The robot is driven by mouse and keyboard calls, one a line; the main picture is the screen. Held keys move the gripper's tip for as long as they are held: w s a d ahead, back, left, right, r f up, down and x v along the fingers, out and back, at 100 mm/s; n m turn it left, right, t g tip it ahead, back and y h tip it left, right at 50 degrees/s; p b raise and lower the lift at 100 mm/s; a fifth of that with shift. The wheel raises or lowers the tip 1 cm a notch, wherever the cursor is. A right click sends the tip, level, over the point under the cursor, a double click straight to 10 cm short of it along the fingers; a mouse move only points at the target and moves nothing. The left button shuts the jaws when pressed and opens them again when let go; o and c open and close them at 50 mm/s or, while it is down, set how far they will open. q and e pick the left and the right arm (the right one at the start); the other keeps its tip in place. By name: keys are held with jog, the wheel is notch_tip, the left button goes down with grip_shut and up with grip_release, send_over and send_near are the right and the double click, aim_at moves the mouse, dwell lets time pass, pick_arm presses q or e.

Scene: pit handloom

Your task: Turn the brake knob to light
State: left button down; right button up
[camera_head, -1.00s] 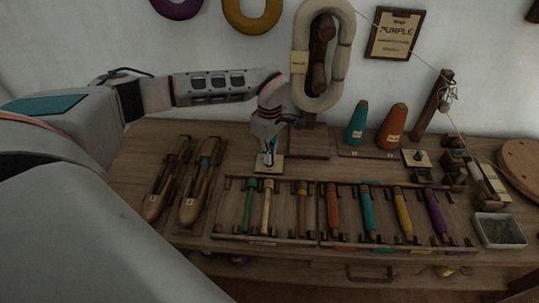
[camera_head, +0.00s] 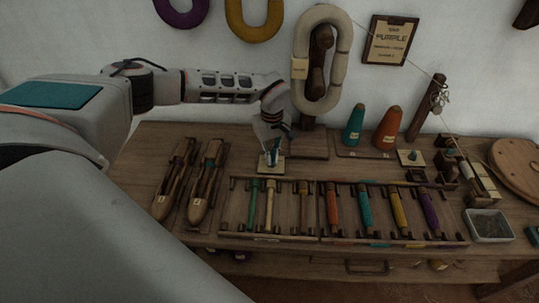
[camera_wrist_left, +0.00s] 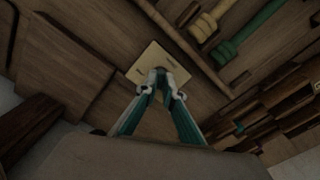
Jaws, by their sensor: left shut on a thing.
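A pale square plate (camera_head: 266,170) lies on the bench below my left gripper (camera_head: 272,156). It also shows in the left wrist view (camera_wrist_left: 147,56), with small dark marks near its edges. My left gripper points down at the plate's middle. Its teal-backed fingers come together in the left wrist view (camera_wrist_left: 162,76), shut on the knob there. The knob itself is hidden by the fingertips, so its setting cannot be read. A second pale plate with a small dark knob (camera_head: 413,156) stands to the right, clear of my gripper. My right gripper is not in view.
Two wooden shuttles (camera_head: 206,182) lie left of the plate. A rack (camera_head: 321,238) of coloured bobbins lies in front. A wooden stand with a cream yarn hank (camera_head: 341,60) rises close behind. Teal (camera_head: 354,125) and orange (camera_head: 388,128) cones stand to the right.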

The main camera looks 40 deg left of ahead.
pick_arm(q)
jog(key=m+p, duration=0.2)
jog(key=m, duration=0.3)
jog(key=shift+m, duration=0.4)
dwell(0.4)
jog(key=c, duration=2.2)
grip_release()
notch_tip(320, 180, up, 12)
